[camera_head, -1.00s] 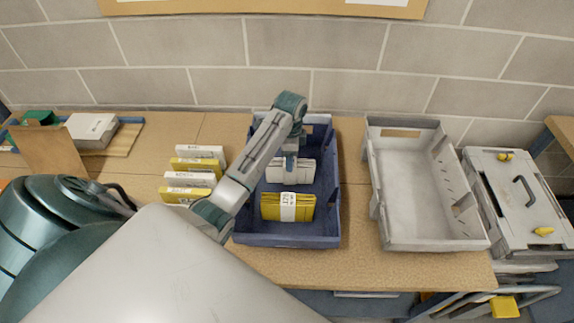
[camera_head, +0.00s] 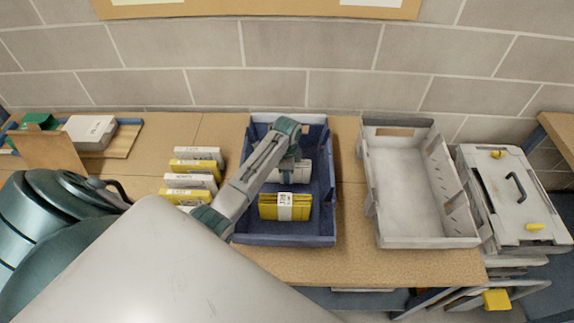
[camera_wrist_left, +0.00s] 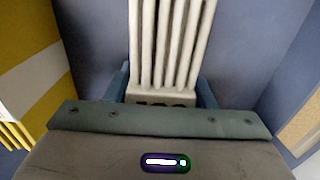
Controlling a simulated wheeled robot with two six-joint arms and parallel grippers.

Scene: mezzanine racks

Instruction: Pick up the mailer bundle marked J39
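A white mailer bundle (camera_head: 300,172) stands in the blue tote (camera_head: 328,225), behind a yellow bundle (camera_head: 273,208) with a white band. In the left wrist view the white bundle (camera_wrist_left: 170,45) shows its edges and a pale band. Dark characters on that band are mostly hidden by my gripper's body, so I cannot read them fully. My left gripper (camera_wrist_left: 164,88) has blue fingers on either side of the white bundle. I cannot tell whether they press on it. In the head view my left arm covers part of this bundle. My right gripper is not in view.
White and yellow bundles (camera_head: 193,167) stand in a row left of the tote. An empty grey tray (camera_head: 430,243) stands to the right, with a lidded grey case (camera_head: 505,190) beyond it. A brick wall rises behind the table. The tote walls surround the gripper.

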